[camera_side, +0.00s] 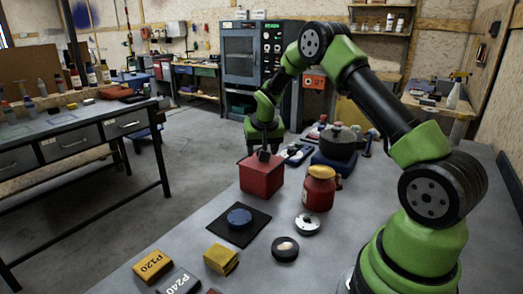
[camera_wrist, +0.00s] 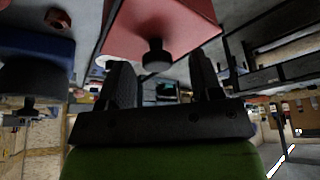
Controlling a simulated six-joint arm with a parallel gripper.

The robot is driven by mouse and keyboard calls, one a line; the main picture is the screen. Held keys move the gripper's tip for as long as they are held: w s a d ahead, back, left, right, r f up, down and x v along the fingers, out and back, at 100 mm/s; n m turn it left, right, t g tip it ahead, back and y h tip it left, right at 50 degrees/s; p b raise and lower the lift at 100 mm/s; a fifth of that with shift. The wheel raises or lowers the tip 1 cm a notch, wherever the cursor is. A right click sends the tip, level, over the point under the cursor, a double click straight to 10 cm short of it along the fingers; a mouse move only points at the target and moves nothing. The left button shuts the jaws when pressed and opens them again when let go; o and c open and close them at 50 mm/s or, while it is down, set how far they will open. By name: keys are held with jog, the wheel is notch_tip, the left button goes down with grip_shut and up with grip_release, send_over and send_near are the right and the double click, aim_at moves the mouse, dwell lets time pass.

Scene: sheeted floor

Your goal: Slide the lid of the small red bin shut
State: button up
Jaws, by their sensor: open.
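The small red bin (camera_side: 261,182) stands on the grey bench near its left edge in the side view. In the wrist view its red surface (camera_wrist: 180,22) fills the top middle, with a black knob (camera_wrist: 155,56) on it. My gripper (camera_side: 264,150) is at the bin's top in the side view. In the wrist view my gripper (camera_wrist: 162,66) is open, its two dark fingers apart on either side of the knob in the picture. I cannot tell whether they touch it. The gripper partly hides the bin's top, and how far the lid is open cannot be told.
Right of the bin stand a red jar (camera_side: 319,191) with a yellow top and a dark pot (camera_side: 338,143) on a blue base. In front lie a black mat (camera_side: 259,228) bearing a blue disc (camera_side: 240,217), a black disc (camera_side: 285,249) and a yellow block (camera_side: 220,259).

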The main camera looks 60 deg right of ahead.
jog(key=v, duration=0.9)
jog(key=s+a+r+n+t+y, duration=0.2)
jog(key=s+a+r, duration=0.5)
jog(key=a+r, duration=0.35)
jog(key=s+a+n+t+y, duration=0.2)
jog(key=s+a, duration=0.8)
jog(key=s, duration=0.5)
jog(key=shift+r+n+y, duration=0.45)
jog(key=shift+n+y, duration=0.05)
jog(key=shift+y, duration=0.1)
jog(key=shift+a, duration=0.1)
